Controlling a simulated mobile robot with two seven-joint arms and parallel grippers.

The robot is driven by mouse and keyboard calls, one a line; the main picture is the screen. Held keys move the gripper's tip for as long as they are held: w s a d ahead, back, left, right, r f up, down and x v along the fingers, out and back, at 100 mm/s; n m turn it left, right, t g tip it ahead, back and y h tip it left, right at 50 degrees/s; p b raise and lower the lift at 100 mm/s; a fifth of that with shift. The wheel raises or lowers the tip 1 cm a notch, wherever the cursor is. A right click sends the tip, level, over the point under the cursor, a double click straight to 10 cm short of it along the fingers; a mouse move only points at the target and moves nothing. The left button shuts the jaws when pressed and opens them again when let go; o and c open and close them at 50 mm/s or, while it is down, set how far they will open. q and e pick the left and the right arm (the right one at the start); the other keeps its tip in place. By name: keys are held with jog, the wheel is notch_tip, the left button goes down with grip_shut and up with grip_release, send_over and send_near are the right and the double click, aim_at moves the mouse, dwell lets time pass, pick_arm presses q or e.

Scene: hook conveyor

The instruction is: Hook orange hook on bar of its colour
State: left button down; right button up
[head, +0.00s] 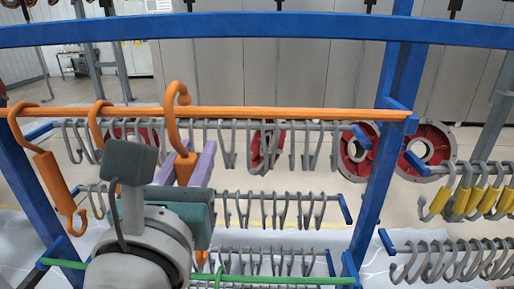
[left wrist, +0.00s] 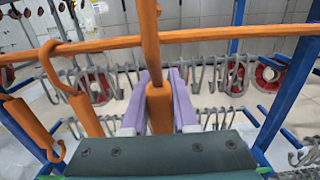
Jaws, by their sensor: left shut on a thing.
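The orange bar (head: 290,112) runs across the blue frame. My left gripper (head: 182,162) is shut on an orange hook (head: 171,128), in front of the bar. The hook is upright; its curved top rises above the bar, and its tip shows just above the bar's top edge. I cannot tell whether it touches the bar. In the left wrist view the purple fingers (left wrist: 171,100) pinch the hook's thick body (left wrist: 159,108), and its shank crosses in front of the bar. Its top is cut off there. My right gripper is not in view.
Two other orange hooks hang on the bar at left, the outer one (head: 53,180) and the inner one (head: 96,122). Grey hooks (head: 230,145) hang in rows behind. A blue top beam (head: 260,30), a blue post (head: 378,190) and a green bar (head: 285,280) surround the space.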

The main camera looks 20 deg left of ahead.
pick_arm(q)
jog(key=w+a+f+b, duration=0.1)
jog(key=w+f+b, duration=0.2)
jog(key=w, duration=0.3)
jog(key=shift+a+f+b, duration=0.2)
jog(key=shift+a+b, duration=0.1)
jog(key=shift+b, duration=0.1)
dwell(0.6)
jog(key=c, duration=0.6)
grip_release()
jog(key=shift+s, duration=0.15)
